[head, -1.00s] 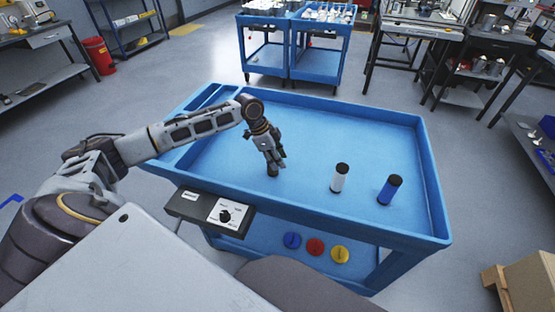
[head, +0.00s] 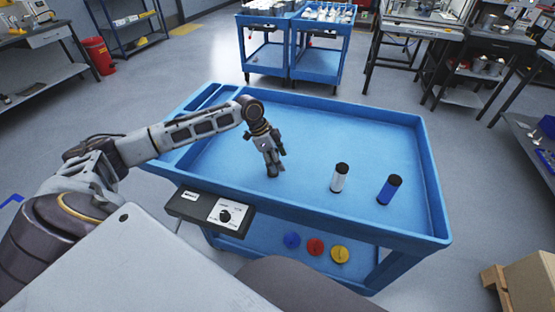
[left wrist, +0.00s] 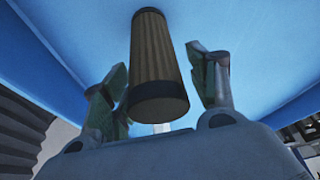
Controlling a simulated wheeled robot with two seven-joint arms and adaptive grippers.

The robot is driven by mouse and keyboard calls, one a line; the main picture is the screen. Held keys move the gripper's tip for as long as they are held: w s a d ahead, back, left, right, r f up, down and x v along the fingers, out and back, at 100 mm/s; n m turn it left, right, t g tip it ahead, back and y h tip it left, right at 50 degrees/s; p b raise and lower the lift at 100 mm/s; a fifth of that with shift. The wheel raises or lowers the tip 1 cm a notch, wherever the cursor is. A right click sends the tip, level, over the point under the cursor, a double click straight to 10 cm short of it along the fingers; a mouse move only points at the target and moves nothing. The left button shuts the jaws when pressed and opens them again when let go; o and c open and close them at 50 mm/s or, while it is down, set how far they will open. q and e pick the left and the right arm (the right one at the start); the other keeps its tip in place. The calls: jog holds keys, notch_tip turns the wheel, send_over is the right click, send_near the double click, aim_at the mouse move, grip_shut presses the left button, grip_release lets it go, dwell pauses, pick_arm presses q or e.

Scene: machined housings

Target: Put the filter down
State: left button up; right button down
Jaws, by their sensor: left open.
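A tan pleated filter (left wrist: 158,62) with black end caps is between the fingers of my left gripper (left wrist: 160,85) in the left wrist view. The fingers are open, with a gap visible on either side of the filter. In the head view my left gripper (head: 275,163) is low over the blue cart top (head: 310,130), and it hides most of this filter; only a dark end (head: 271,172) shows at the surface. The filter appears to stand on the cart top. My right gripper is not in view.
A white filter (head: 340,178) and a blue filter (head: 389,189) stand upright to the right on the same cart top. A raised rim (head: 435,190) surrounds it. The back and middle of the top are clear. Blue, red and yellow discs (head: 315,246) lie on the lower shelf.

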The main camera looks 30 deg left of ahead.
pick_arm(q)
jog(key=shift+a+r, duration=0.15)
jog(key=shift+r, duration=0.35)
jog(key=v, duration=1.1)
jog(key=shift+p, duration=0.35)
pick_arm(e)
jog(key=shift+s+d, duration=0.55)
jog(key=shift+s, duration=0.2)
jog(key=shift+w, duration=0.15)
